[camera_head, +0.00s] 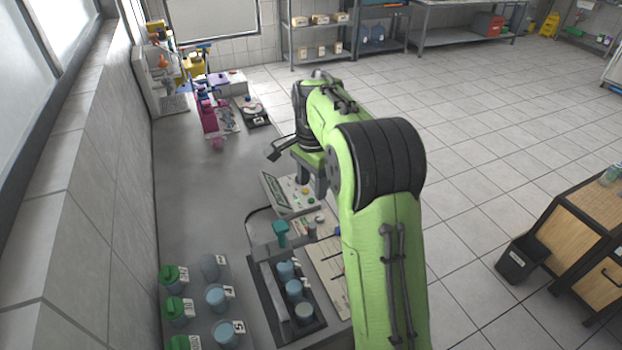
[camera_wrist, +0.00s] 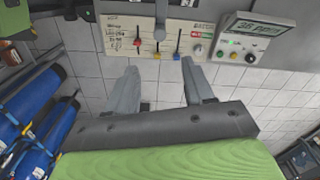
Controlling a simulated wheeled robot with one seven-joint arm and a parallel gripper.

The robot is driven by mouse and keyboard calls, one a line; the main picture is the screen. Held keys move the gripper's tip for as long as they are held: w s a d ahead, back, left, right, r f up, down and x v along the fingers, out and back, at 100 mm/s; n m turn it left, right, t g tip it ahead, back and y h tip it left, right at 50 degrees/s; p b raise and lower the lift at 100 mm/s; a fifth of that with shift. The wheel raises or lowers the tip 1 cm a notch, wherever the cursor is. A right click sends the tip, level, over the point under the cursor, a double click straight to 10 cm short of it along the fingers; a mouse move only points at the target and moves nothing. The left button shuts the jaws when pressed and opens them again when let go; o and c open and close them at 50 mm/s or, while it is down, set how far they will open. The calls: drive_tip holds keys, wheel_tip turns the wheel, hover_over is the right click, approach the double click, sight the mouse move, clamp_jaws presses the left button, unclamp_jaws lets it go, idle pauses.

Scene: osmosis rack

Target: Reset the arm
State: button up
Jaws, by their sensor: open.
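My green and black arm reaches out over the bench in the head view, and it hides part of the control panel. In the wrist view my gripper (camera_wrist: 160,88) is open, with its two grey fingers apart and nothing between them. Below the fingers lies white tiled floor. The control panel (camera_wrist: 178,30) with red, yellow and blue levers is at the top of the wrist view, apart from the fingers. Next to it is a grey meter box (camera_wrist: 256,38) with a lit display, which also shows in the head view (camera_head: 290,193).
Green-capped bottles (camera_head: 174,308) and several blue-grey cups (camera_head: 216,297) stand at the bench's near left. A dark rack (camera_head: 262,285) holds more cups. Blue cylinders (camera_wrist: 25,110) are at left in the wrist view. A black bin (camera_head: 520,260) and wooden cabinet (camera_head: 575,235) stand at right.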

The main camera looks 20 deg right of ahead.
drive_tip(key=s+a+r+n+t+b, duration=0.1)
drive_tip(key=s+a+r+n, duration=0.25)
drive_tip(key=s, duration=0.35)
drive_tip(key=s+a+r+n+t+b, duration=0.1)
drive_tip(key=s+a+r+n+t, duration=0.1)
drive_tip(key=s+r+n, duration=0.3)
drive_tip(key=s+a+f+n+t, duration=0.1)
drive_tip(key=s+f+n, duration=0.2)
drive_tip(key=s, duration=0.4)
drive_tip(key=s+a+f+n+t+b, duration=0.1)
drive_tip(key=s+f+n, duration=0.2)
drive_tip(key=s, duration=0.5)
drive_tip(key=shift+a+t, duration=0.25)
drive_tip(key=shift+t, duration=0.05)
